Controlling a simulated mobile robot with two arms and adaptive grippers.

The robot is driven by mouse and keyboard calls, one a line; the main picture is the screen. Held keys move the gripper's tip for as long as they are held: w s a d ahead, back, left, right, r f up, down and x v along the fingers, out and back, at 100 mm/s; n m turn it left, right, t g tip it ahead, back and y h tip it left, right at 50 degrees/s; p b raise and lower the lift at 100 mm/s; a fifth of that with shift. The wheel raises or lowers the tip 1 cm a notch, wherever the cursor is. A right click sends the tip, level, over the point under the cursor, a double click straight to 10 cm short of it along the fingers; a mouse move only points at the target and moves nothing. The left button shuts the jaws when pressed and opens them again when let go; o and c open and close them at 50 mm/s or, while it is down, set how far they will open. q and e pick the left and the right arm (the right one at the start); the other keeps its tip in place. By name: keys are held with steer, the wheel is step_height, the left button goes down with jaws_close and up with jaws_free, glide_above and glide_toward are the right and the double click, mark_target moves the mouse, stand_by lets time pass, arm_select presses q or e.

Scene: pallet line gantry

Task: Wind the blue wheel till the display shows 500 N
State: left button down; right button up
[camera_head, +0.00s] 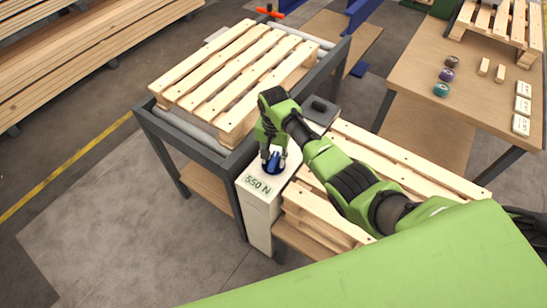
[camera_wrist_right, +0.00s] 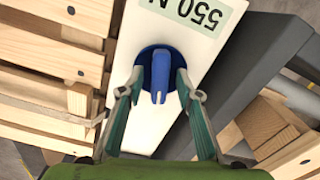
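The blue wheel (camera_head: 273,163) sits on top of a white post (camera_head: 259,205) and has a raised grip in its middle. It also shows in the right wrist view (camera_wrist_right: 160,72). The display (camera_head: 258,185) on the post reads 550 N, and the wrist view shows it at the top (camera_wrist_right: 193,12). My right gripper (camera_head: 273,158) points down over the wheel. In the wrist view its fingers (camera_wrist_right: 160,85) stand apart, one on each side of the wheel, with gaps between them and the raised grip. My left gripper is not in view.
A grey-framed table (camera_head: 190,146) with a pallet (camera_head: 235,75) stands beside the post. More pallets (camera_head: 400,150) are stacked on the right, under my arm. A wooden table (camera_head: 420,70) at the back right holds small coloured items and cards. Floor is clear at left.

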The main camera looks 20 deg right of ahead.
jaws_close()
steer(key=shift+r+n+p, duration=0.25)
steer(key=shift+n+p, duration=0.35)
steer(key=shift+p, duration=0.05)
steer(key=shift+n+p, duration=0.55)
steer(key=shift+n, duration=0.25)
steer(key=shift+f+n, duration=0.15)
steer(key=shift+n, duration=0.35)
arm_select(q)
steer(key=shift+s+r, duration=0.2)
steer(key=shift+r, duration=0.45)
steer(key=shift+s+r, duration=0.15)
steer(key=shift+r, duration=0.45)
arm_select(e)
jaws_free()
